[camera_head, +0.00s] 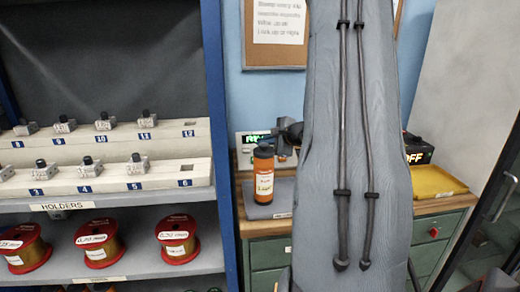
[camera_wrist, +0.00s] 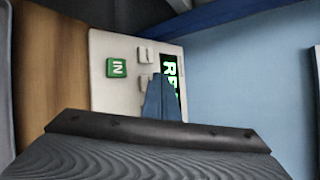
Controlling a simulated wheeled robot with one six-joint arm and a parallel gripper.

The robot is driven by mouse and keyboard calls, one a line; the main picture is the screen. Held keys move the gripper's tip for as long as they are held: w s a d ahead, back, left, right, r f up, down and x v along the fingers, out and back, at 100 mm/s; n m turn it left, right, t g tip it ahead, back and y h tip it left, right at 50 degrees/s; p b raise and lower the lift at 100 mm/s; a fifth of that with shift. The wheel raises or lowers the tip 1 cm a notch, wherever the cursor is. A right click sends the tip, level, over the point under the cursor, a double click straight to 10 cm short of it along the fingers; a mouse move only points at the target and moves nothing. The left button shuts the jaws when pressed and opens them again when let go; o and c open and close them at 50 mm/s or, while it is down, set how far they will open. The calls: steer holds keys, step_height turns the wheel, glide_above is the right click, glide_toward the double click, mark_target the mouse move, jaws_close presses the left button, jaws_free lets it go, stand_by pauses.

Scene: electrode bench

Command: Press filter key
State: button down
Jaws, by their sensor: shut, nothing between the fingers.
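A pale control panel (camera_wrist: 105,88) shows in the wrist view, turned sideways. It bears a green key (camera_wrist: 117,68) marked IN, a grey key (camera_wrist: 145,55) and another grey key (camera_wrist: 143,82) partly hidden by my gripper. A lit green display (camera_wrist: 170,68) is at its right. I cannot read which key is the filter key. My gripper (camera_wrist: 160,80) is shut and empty, its tips over the panel beside the lower grey key and display. I cannot tell whether they touch. In the head view the panel (camera_head: 246,157) is partly hidden by a bottle and my arm.
An orange bottle with a black cap (camera_head: 264,178) stands on a grey pad in front of the panel. A yellow tray (camera_head: 437,182) and a black box marked OFF (camera_head: 419,150) are to the right. A blue-framed shelf (camera_head: 217,110) with holders and red spools is at left.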

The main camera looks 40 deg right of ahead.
steer(key=shift+w+d+f+b, duration=0.15)
steer(key=shift+f+b, duration=0.25)
steer(key=shift+b, duration=0.3)
steer(key=shift+w+f+b, duration=0.1)
steer(key=shift+f+b, duration=0.3)
steer(key=shift+b, duration=0.25)
stand_by(1.2)
steer(key=shift+r, duration=0.1)
steer(key=shift+s+r, duration=0.25)
steer(key=shift+r, duration=0.45)
steer(key=shift+r, duration=0.1)
steer(key=r, duration=0.1)
steer(key=s+a+r+p, duration=0.1)
steer(key=r, duration=0.1)
steer(key=r+p, duration=0.1)
steer(key=shift+s+a+r, duration=0.15)
steer(key=shift+s+r, duration=0.05)
steer(key=shift+s, duration=0.1)
stand_by(1.0)
